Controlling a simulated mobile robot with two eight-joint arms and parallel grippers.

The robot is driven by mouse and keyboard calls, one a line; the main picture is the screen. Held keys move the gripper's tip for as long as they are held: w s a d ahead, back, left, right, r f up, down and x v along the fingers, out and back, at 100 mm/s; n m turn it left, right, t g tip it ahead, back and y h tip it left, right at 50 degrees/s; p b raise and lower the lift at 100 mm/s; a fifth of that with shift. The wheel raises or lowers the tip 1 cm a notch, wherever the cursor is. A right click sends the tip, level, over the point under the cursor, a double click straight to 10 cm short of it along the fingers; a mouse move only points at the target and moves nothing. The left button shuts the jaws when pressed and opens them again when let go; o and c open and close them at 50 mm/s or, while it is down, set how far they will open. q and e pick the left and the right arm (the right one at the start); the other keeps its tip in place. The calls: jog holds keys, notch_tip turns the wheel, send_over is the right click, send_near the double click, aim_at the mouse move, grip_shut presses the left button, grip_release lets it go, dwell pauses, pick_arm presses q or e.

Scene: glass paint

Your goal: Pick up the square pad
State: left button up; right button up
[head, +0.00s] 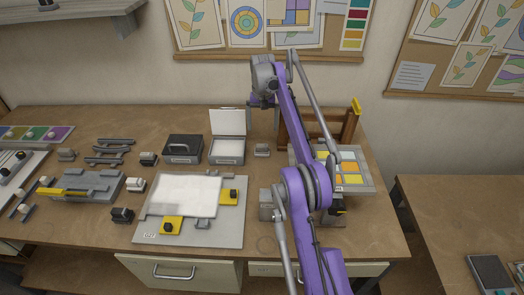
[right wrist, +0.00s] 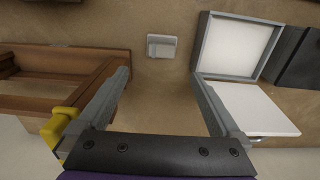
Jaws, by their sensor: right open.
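A small grey square block (head: 262,150), which looks like the square pad, stands on the wooden table right of an open case. In the right wrist view the same block (right wrist: 162,46) lies ahead of the fingertips, roughly centred between them. My right gripper (right wrist: 161,78) is open with nothing between its fingers. In the head view my right gripper (head: 263,103) is above the back of the table, behind the block and apart from it. My left gripper is not in view.
The open case (head: 228,150) with raised lid is left of the block. A wooden rack (right wrist: 95,62) with a yellow part is on the right in the head view. Other small grey blocks and a white sheet (head: 185,195) lie further left.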

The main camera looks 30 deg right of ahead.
aim_at(262, 146)
jog(key=f+b, duration=0.1)
jog(key=f, duration=0.2)
jog(key=f+b, duration=0.1)
jog(key=f, duration=0.2)
jog(key=shift+s+a+f, duration=0.1)
jog(key=shift+s+f, duration=0.1)
jog(key=f, duration=0.1)
jog(key=f+b, duration=0.1)
jog(key=f, duration=0.1)
jog(key=shift+s+a+f, duration=0.2)
jog(key=shift+a+f, duration=0.1)
jog(key=shift+s+f, duration=0.1)
jog(key=shift+f, duration=0.3)
jog(key=c, duration=1.5)
jog(key=r+p, duration=0.2)
jog(key=r, duration=0.8)
jog(key=shift+w, duration=0.2)
jog(key=o, duration=1)
jog(key=shift+s, duration=0.1)
jog(key=c, duration=0.7)
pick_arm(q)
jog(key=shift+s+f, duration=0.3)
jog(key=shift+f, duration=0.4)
pick_arm(e)
jog(key=shift+o, duration=0.2)
jog(key=shift+r, duration=0.1)
